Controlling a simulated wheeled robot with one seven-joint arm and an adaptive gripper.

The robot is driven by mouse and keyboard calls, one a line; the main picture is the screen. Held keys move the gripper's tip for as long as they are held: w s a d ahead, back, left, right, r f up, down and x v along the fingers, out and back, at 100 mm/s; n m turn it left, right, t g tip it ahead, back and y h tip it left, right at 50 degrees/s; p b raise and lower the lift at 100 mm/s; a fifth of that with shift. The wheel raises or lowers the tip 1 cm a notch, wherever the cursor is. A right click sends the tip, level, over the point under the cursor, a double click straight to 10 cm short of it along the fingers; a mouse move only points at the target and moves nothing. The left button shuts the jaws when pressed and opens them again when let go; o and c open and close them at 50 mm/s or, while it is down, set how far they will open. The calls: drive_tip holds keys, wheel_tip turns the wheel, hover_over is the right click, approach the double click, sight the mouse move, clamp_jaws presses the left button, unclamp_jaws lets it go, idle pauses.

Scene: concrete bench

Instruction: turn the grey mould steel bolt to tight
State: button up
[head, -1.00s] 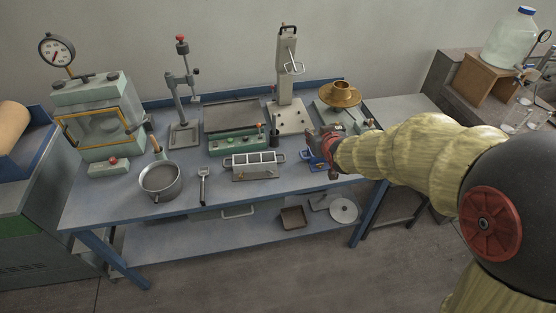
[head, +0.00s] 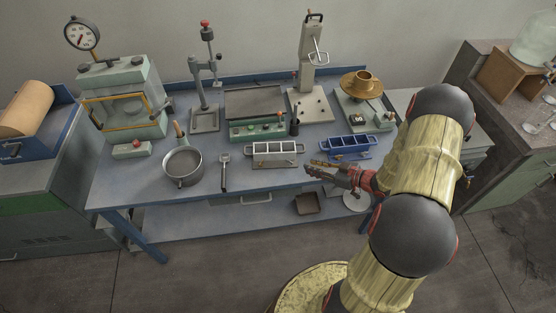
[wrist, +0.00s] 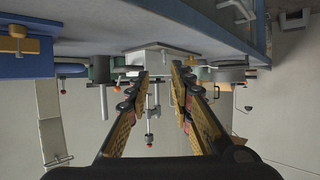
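The grey mould (head: 275,161) stands on the blue bench near its front edge, open side up with several compartments. In the upside-down wrist view, a pale block that looks like the grey mould (wrist: 148,60) lies ahead, between and beyond my fingertips. Its steel bolt is too small to make out surely. My gripper (head: 309,166) is right of the grey mould, in front of the blue mould (head: 350,142), with fingers pointing left. The wrist view shows my gripper (wrist: 160,74) open, its fingers apart with nothing between them.
A brass-coloured bolt (wrist: 17,31) shows on the blue mould in the wrist view. A ladle-like pan (head: 183,166) and a flat tool (head: 224,172) lie left of the grey mould. A green control box (head: 255,131) stands behind it. The floor before the bench is clear.

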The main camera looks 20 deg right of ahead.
sight(297, 169)
drive_tip(key=shift+s+a+f, duration=0.1)
drive_tip(key=shift+a+f, duration=0.05)
drive_tip(key=shift+a, duration=0.1)
drive_tip(key=shift+w+a+f, duration=0.1)
drive_tip(key=shift+w+a, duration=0.1)
drive_tip(key=b+x, duration=0.1)
drive_tip(key=x, duration=0.6)
drive_tip(key=shift+b, duration=0.35)
drive_tip(key=shift+c, duration=1.1)
clamp_jaws()
